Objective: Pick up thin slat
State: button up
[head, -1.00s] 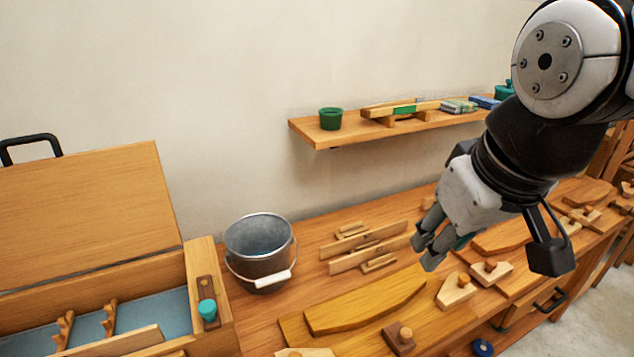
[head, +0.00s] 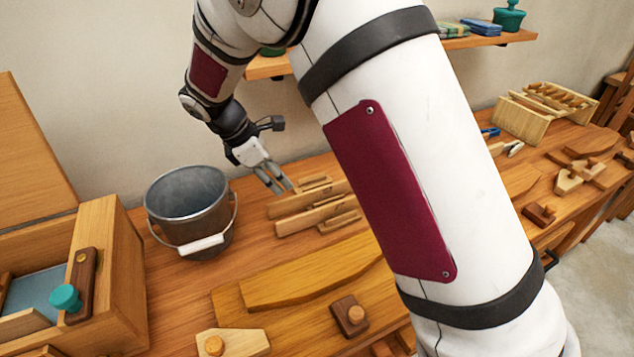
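Several thin wooden slats (head: 308,214) stand on edge in a small group on the workbench, held among short wooden blocks. I cannot tell which of them is the thin slat of the task. My gripper (head: 282,189) points down at the back left end of this group, close to the slats. Its two fingers look apart, with nothing visible between them. Whether a fingertip touches a slat is unclear. My own arm hides the right end of the group.
A metal bucket (head: 188,215) with a white handle grip stands just left of the slats. A curved board (head: 310,272) lies in front. An open wooden chest (head: 110,275) is at the left. A wall shelf (head: 486,38) runs behind, and a wooden rack (head: 522,117) stands at the right.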

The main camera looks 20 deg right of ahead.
jog(key=shift+n, duration=0.7)
jog(key=f, duration=0.1)
jog(key=w+a+f, duration=0.1)
jog(key=f, duration=0.1)
jog(key=shift+w+a+f, duration=0.25)
jog(key=shift+f, duration=0.1)
jog(key=shift+w+f+h, duration=0.1)
jog(key=shift+f+h, duration=0.15)
jog(key=shift+h, duration=0.05)
jog(key=p, duration=0.2)
send_over(326, 186)
jog(key=a, duration=0.3)
jog(key=shift+s, duration=0.3)
jog(key=x, duration=0.4)
jog(key=shift+d+f+p, duration=0.1)
jog(key=shift+d+p, duration=0.1)
jog(key=shift+p, duration=0.1)
jog(key=shift+d+f, duration=0.15)
jog(key=shift+f, duration=0.2)
jog(key=shift+f, duration=0.2)
grip_shut()
